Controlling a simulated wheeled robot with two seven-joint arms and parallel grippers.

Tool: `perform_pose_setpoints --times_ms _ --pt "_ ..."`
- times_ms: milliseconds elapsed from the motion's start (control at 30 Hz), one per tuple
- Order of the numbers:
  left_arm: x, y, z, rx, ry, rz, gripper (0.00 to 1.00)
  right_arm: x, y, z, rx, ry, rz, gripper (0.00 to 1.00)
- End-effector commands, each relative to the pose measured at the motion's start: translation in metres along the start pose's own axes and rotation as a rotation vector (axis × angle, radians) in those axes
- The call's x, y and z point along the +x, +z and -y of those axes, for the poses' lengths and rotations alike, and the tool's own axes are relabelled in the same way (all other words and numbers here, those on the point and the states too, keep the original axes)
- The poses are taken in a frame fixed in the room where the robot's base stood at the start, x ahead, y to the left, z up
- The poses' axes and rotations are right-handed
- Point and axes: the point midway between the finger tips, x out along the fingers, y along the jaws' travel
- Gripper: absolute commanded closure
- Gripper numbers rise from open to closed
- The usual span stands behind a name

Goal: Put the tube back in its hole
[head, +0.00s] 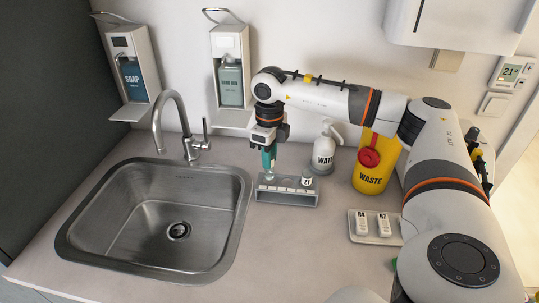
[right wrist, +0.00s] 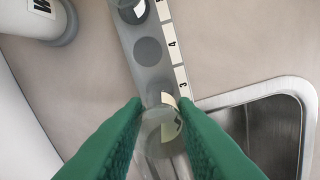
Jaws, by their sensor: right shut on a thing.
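The grey tube rack (head: 287,199) stands on the counter right of the sink. My right gripper (head: 269,160) points down over its left part, its green fingers shut on a clear tube (head: 269,176). In the right wrist view the tube (right wrist: 163,130) is between the fingers, over the rack near the mark 3. An empty hole (right wrist: 148,51) shows beside the mark 4. I cannot tell whether the tube's lower end is inside a hole or above it. Another tube with a white label (head: 306,181) stands in the rack's right part. My left gripper is out of view.
The steel sink (head: 100,200) and tap (head: 172,125) are to the left. A white pump bottle (head: 323,155) stands just behind the rack, and a yellow waste container (head: 372,178) to its right. A small tray (head: 378,238) with two labelled items lies front right. Counter before the rack is clear.

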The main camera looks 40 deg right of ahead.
Motion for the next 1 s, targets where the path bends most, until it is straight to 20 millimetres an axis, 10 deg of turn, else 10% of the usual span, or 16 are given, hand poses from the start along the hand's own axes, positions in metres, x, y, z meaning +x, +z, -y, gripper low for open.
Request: perform_pose_setpoints --times_ms 1000 --pt "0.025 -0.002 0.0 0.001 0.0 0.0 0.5 0.035 0.0 0.0 0.0 0.0 0.0 0.96"
